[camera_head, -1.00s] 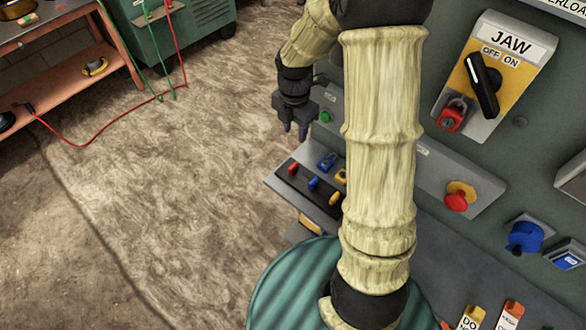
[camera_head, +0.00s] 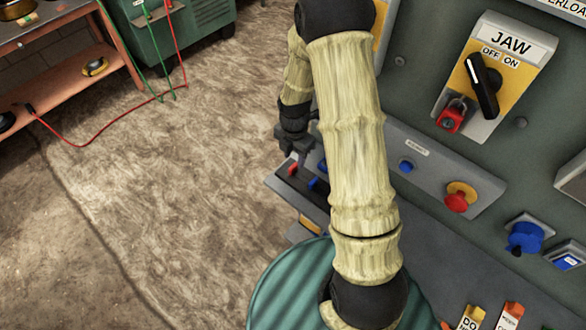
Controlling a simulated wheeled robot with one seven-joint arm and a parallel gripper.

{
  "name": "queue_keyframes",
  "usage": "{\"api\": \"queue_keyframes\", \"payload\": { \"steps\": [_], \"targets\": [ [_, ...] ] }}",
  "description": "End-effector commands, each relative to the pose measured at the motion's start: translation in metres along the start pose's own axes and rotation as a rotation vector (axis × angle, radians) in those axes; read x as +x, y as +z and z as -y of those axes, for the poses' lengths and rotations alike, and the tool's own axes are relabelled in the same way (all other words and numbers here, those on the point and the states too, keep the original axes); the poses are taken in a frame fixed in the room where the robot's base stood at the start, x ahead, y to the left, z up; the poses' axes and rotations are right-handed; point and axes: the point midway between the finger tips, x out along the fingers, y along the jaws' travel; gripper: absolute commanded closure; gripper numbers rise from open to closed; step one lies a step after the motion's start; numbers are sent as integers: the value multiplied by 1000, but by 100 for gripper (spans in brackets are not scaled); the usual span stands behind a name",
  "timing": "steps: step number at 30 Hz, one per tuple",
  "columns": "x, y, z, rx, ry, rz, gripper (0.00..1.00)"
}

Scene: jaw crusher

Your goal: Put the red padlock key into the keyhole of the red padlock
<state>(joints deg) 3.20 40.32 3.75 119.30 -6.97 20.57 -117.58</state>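The red padlock (camera_head: 451,117) hangs on the yellow JAW switch plate at the upper right. Its keyhole is too small to make out. A red-headed key (camera_head: 292,169) lies on the dark strip at the left end of the grey shelf. My gripper (camera_head: 301,158) points down just above that strip, close to the red-headed key. My arm partly hides the gripper, and I cannot tell whether its fingers are apart or touch the key.
A blue key head (camera_head: 318,184) shows on the same strip, partly behind my arm. A red emergency button (camera_head: 459,197) and a blue button (camera_head: 406,167) are on the panel to the right.

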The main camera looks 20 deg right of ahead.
Motion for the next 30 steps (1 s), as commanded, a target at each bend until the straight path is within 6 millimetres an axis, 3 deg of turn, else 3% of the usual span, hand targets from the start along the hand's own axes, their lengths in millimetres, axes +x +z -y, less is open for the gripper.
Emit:
{"api": "queue_keyframes", "payload": {
  "steps": [5,16,30],
  "targets": [
    [7,0,-2,1,-1,-2,62],
    [49,4,-7,1,-3,-1,62],
    [52,4,-7,0,0,1,62]
  ]
}}
